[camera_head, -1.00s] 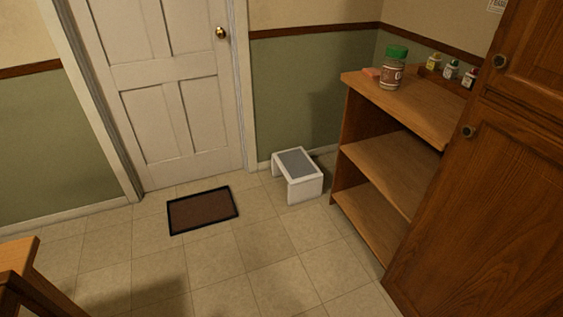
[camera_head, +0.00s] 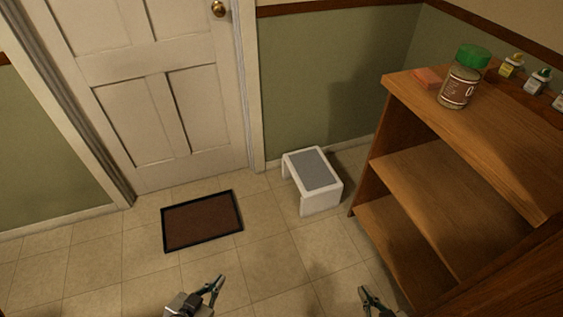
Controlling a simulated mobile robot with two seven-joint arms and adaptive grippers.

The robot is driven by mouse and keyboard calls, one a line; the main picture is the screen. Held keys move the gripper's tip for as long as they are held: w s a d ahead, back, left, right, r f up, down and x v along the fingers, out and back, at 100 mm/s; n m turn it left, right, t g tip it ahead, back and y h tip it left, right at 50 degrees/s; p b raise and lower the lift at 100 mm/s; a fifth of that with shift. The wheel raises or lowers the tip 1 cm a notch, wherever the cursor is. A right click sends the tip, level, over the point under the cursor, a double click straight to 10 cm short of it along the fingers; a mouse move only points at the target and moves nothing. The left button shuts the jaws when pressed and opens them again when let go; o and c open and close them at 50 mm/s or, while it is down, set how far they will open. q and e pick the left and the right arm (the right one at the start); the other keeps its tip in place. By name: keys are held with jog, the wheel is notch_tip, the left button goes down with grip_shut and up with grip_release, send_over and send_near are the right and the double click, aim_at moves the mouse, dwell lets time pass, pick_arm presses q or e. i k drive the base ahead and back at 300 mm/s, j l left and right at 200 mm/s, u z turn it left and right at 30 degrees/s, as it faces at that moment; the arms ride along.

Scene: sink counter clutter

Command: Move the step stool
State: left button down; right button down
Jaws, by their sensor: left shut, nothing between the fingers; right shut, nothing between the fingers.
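The step stool (camera_head: 314,172) is white with a grey top. It stands upright on the tiled floor near the green wall, between the door and the wooden shelf unit. My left gripper (camera_head: 218,281) shows at the bottom of the head view, shut and empty, in front of the door mat. My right gripper (camera_head: 364,291) shows at the bottom right of centre, shut and empty. Both grippers are apart from the stool, which lies further off between them and beyond. Nothing covers the stool in this view.
A brown door mat (camera_head: 203,221) with a black rim lies left of the stool, before the white door (camera_head: 150,90). The wooden shelf unit (camera_head: 440,190) stands close on the right, with a green-lidded jar (camera_head: 460,82), a pink block (camera_head: 428,78) and small bottles on top. Floor tiles in front are clear.

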aim_at(321, 189)
jog(key=i+j, duration=0.9)
jog(key=i, duration=0.2)
jog(key=i+j+u, duration=0.1)
jog(key=i+j, duration=0.4)
jog(key=i, duration=0.05)
